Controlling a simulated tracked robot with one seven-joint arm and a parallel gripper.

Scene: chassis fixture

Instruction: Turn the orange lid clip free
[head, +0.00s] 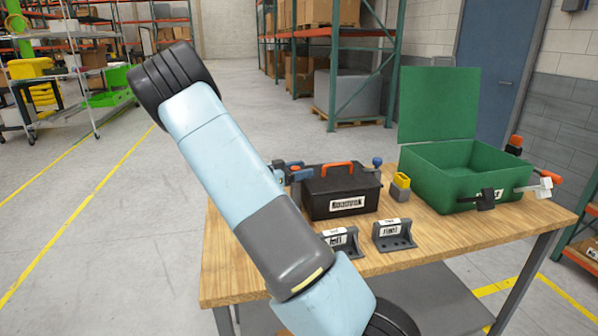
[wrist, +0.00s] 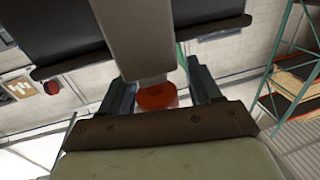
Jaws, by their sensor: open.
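In the wrist view my gripper (wrist: 162,88) is open, with its two blue-grey fingers on either side of a round orange-red piece (wrist: 156,96). A grey bar (wrist: 140,45) comes down over this piece and hides part of it. I cannot tell whether the fingers touch it, or whether it is the orange lid clip. In the head view a black toolbox (head: 341,193) with an orange handle (head: 337,168) stands on the table. Blue-grey parts (head: 292,172) show at its left, partly behind my arm; I cannot tell whether they are my gripper.
A green case (head: 455,180) stands open on the wooden table (head: 440,236), with several clips around it, some orange-tipped (head: 553,178). Two dark brackets (head: 394,235) stand near the front edge. A small yellow-topped block (head: 401,188) sits between toolbox and case.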

